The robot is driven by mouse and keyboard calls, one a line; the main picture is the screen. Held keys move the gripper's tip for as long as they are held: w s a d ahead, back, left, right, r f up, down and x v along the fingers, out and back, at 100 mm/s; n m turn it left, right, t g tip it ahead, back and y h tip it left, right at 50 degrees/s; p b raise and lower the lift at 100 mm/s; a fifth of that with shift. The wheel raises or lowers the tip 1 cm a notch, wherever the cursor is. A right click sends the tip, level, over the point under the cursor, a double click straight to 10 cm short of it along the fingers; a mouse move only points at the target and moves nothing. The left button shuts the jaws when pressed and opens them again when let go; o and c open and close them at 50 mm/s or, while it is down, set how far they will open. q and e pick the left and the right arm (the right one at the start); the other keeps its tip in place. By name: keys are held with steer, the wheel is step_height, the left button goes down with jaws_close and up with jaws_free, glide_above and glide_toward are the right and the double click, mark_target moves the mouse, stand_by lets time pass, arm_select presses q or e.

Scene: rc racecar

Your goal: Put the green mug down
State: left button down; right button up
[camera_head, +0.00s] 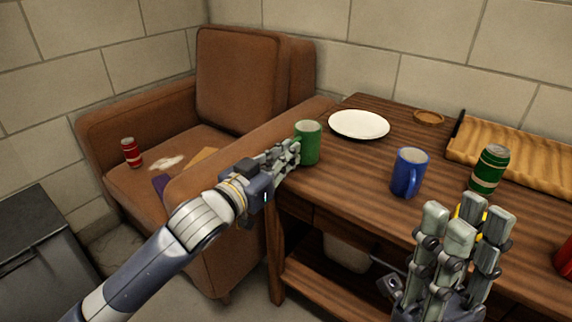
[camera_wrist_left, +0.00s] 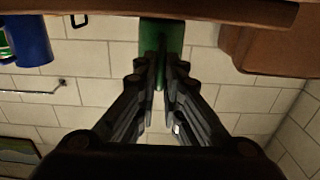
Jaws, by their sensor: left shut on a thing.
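The green mug (camera_head: 308,143) is upright at the left edge of the wooden table (camera_head: 380,138). My left gripper (camera_head: 290,153) comes from the left and is shut on the mug's handle side. In the left wrist view, which looks upside down, the green mug (camera_wrist_left: 162,35) is between the fingertips (camera_wrist_left: 162,62) and meets the brown table band. I cannot tell whether its base rests on the table or is slightly above it. My right gripper (camera_head: 465,215) points up in front of the table, with nothing visible in it; its opening is unclear.
A white plate (camera_head: 359,124) lies behind the green mug, and a blue mug (camera_head: 409,172) stands to its right. A green can (camera_head: 489,168), a small brown dish (camera_head: 428,117) and a ridged tan mat (camera_head: 515,150) are further right. A brown armchair (camera_head: 240,85) adjoins the table's left.

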arm_select(q)
steer(key=shift+f, duration=0.2)
steer(key=c, duration=1.7)
jaws_free()
steer(key=shift+f, duration=0.15)
steer(key=shift+s, duration=0.1)
steer(key=shift+p+v, duration=1.6)
steer(key=shift+v, duration=4.35)
